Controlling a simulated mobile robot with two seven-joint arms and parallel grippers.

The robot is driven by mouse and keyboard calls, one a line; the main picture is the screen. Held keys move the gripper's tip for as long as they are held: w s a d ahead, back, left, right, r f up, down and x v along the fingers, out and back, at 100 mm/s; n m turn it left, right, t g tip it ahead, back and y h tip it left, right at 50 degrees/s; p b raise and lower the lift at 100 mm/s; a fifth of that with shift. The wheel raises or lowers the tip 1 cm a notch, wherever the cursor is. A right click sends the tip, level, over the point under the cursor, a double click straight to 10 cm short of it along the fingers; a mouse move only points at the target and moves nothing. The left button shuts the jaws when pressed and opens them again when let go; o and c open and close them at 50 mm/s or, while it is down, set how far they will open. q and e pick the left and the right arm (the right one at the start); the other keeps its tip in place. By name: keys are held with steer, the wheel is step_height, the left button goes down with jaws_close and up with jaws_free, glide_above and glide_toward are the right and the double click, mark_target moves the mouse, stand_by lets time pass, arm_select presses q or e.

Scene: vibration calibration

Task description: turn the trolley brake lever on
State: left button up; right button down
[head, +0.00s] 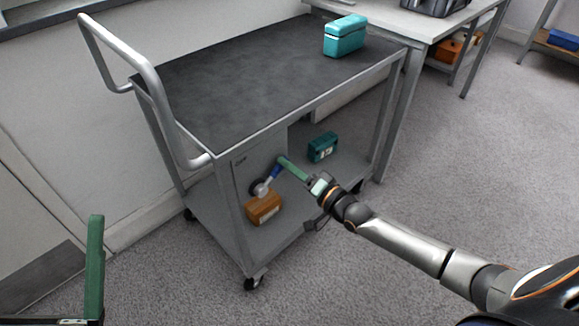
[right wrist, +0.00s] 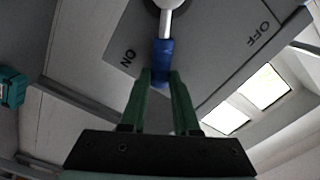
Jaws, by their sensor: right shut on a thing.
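The grey trolley (head: 232,85) has its brake lever on a grey side panel under the top. The lever's blue grip (head: 273,172) shows in the head view, up and right of its round pivot (head: 260,188). In the right wrist view the blue grip (right wrist: 162,52) lies between the ON and OFF labels, much nearer ON. My right gripper (head: 282,162) has its green fingers shut on the blue grip; the right wrist view shows the fingertips (right wrist: 161,82) at its end. My left gripper (head: 95,262) shows one upright green finger at lower left, at the palm's outer end, apart from the trolley.
A teal case (head: 345,36) stands on the trolley top. An orange-brown box (head: 263,208) and a green case (head: 322,147) are on the lower shelf (head: 280,232). A white-topped table (head: 425,22) stands behind right. Carpet is clear in front.

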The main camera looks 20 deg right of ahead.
steer(key=c, duration=0.6)
jaws_free()
steer(key=shift+c, duration=0.2)
steer(key=shift+s, duration=0.1)
arm_select(q)
steer(key=w+a+f+n+g+y+p, duration=0.1)
steer(key=w+f+n+y+p, duration=0.2)
steer(key=w+f+n+y, duration=0.2)
step_height(320, 180, down, 3)
steer(key=w+y, duration=0.1)
steer(key=y, duration=0.1)
steer(key=shift+f+n+g+y, duration=0.2)
steer(key=shift+n+g+y, duration=0.1)
steer(key=shift+n, duration=0.1)
arm_select(e)
steer(key=v, duration=1.2)
steer(key=shift+s, duration=0.15)
arm_select(q)
steer(key=shift+a, duration=0.1)
